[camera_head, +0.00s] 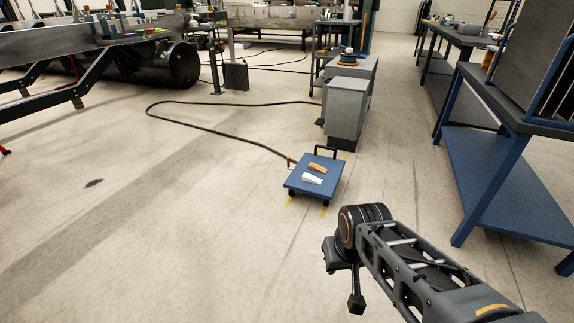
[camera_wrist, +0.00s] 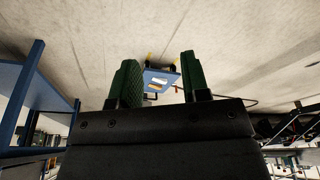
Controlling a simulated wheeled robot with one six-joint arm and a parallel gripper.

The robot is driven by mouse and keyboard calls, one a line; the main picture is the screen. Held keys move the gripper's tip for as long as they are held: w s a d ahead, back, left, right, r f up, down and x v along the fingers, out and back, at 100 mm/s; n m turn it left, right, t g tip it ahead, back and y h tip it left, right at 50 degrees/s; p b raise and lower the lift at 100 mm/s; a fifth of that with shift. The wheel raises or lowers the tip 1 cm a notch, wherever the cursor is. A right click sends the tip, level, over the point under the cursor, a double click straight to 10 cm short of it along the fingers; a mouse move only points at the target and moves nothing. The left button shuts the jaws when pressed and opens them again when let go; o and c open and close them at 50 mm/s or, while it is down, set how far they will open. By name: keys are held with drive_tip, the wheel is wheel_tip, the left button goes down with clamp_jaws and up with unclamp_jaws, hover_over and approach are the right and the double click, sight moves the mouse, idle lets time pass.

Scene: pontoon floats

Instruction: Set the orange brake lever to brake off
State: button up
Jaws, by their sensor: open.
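A small orange-red lever (camera_head: 290,162) stands at the far left corner of a low blue platform cart (camera_head: 301,188) on the floor. It looks roughly upright, but it is too small to tell its setting. In the wrist view, which is upside down, the cart (camera_wrist: 150,78) shows between the fingers and a thin reddish piece, seemingly the lever (camera_wrist: 179,89), shows beside it near the right finger. My gripper (camera_wrist: 159,60) is open, with two green fingers apart and nothing between them. It is well short of the cart and touches nothing.
An orange block (camera_head: 317,168) and a white block (camera_head: 312,179) lie on the cart. A black hose (camera_head: 200,127) runs along the floor to it. A grey cabinet (camera_head: 346,105) stands behind it, and a blue workbench (camera_head: 480,170) stands at right. The floor at left is clear.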

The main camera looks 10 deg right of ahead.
drive_tip(key=p+v, duration=0.2)
drive_tip(key=w+p+v, duration=0.1)
drive_tip(key=p+v, duration=0.1)
drive_tip(key=shift+r+p, duration=0.4)
drive_tip(key=shift+r, duration=0.05)
drive_tip(key=c, duration=0.6)
drive_tip(key=shift+r, duration=0.2)
drive_tip(key=shift+c, duration=0.7)
drive_tip(key=shift+f, duration=0.15)
clamp_jaws()
